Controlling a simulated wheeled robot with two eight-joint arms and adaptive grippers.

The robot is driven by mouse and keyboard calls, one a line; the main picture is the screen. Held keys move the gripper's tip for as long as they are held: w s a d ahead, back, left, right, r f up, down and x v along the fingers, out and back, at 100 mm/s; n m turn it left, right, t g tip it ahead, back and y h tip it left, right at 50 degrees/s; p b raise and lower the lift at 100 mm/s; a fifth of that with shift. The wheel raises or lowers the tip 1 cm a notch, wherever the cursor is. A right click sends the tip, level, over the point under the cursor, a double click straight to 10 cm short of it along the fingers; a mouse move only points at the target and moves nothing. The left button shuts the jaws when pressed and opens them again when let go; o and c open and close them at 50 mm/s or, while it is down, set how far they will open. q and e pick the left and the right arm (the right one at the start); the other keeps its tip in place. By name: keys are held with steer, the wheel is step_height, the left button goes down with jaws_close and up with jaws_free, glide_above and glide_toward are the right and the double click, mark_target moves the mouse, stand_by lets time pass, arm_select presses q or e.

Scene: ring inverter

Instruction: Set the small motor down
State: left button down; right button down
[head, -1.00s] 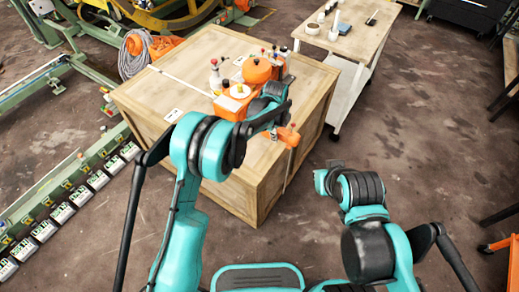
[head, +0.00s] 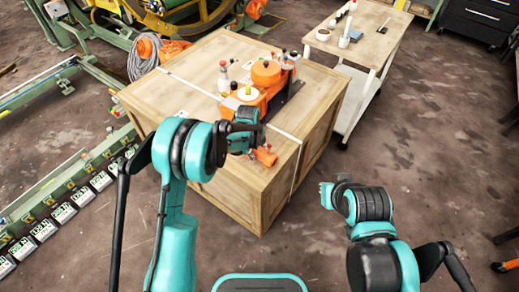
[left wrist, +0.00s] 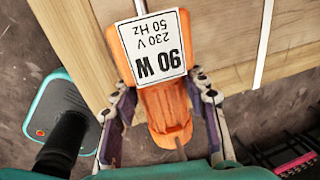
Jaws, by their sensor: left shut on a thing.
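The small motor (left wrist: 160,90) is orange, with a white label reading "90 W, 230 V, 50 Hz" upside down in the left wrist view. My left gripper (left wrist: 161,118) is shut on it, one finger on each side. In the head view the motor (head: 264,156) is at the tip of my left gripper (head: 254,146), over the near corner of the wooden crate (head: 190,75). I cannot tell whether the motor touches the crate. In the wrist view its shaft end reaches past the crate edge over the floor. My right gripper (head: 326,196) is small and unclear, away from the crate.
An orange machine (head: 262,88) with bottles beside it stands on the crate's back right. Light straps cross the crate top. The crate's left top is mostly clear. A wooden-topped table (head: 362,40) with small items stands behind right. Green machinery runs along the left.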

arm_select(q)
steer(key=shift+f+b, duration=0.3)
steer(key=shift+f, duration=0.8)
steer(key=shift+f, duration=0.1)
steer(key=c, duration=0.8)
jaws_free()
steer(key=shift+c, duration=0.2)
